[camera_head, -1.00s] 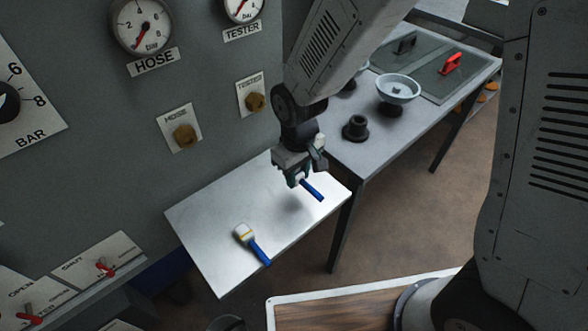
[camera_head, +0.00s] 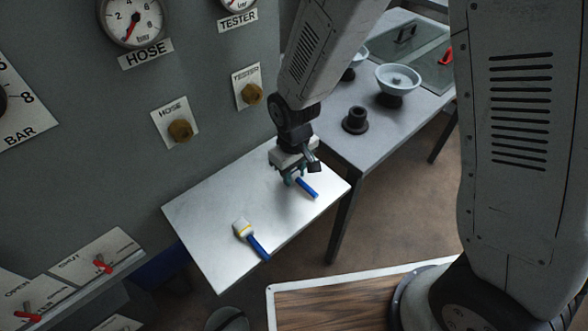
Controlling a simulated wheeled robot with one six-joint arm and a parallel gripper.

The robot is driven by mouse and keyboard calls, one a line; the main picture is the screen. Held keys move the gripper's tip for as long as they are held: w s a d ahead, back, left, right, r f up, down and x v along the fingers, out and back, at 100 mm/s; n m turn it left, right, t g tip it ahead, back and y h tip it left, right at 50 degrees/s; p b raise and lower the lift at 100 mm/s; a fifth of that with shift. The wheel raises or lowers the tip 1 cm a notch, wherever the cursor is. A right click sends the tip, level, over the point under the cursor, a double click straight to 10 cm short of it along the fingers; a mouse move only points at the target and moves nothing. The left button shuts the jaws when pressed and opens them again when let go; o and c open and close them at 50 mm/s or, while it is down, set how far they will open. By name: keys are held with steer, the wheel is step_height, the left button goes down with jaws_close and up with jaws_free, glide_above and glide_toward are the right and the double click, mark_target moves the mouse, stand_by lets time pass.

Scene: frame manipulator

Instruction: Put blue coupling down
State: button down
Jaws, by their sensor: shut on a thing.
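My gripper (camera_head: 292,176) points down over the right part of the pale metal shelf (camera_head: 215,205). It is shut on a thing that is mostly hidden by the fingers. A slim blue piece (camera_head: 307,188) sticks out from the fingers toward the lower right, low over the shelf; I take it for the blue coupling, but its full shape is not visible. I cannot tell whether it touches the shelf.
A grey panel (camera_head: 210,70) with gauges and brass fittings rises behind the shelf. On the adjoining grey table (camera_head: 385,140) stand a black flanged part (camera_head: 355,119) and a pale bowl (camera_head: 398,77). The shelf's left part is clear.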

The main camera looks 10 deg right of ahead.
mark_target(294, 172)
steer(key=c, duration=1.1)
jaws_free()
steer(key=shift+o, duration=0.2)
step_height(294, 172, up, 13)
steer(key=s+d+r+m, duration=0.3)
steer(key=s+d+r, duration=0.4)
steer(key=s+d, duration=0.2)
steer(key=s+d+r+m+t, duration=0.1)
steer(key=s+d+r+m, duration=0.2)
steer(key=s+d+r, duration=0.5)
steer(key=s+d, duration=0.1)
steer(key=d, duration=0.2)
steer(key=shift+s+d+r+m, duration=0.15)
steer(key=shift+s+r+m, duration=0.05)
steer(key=shift+s+m, duration=0.2)
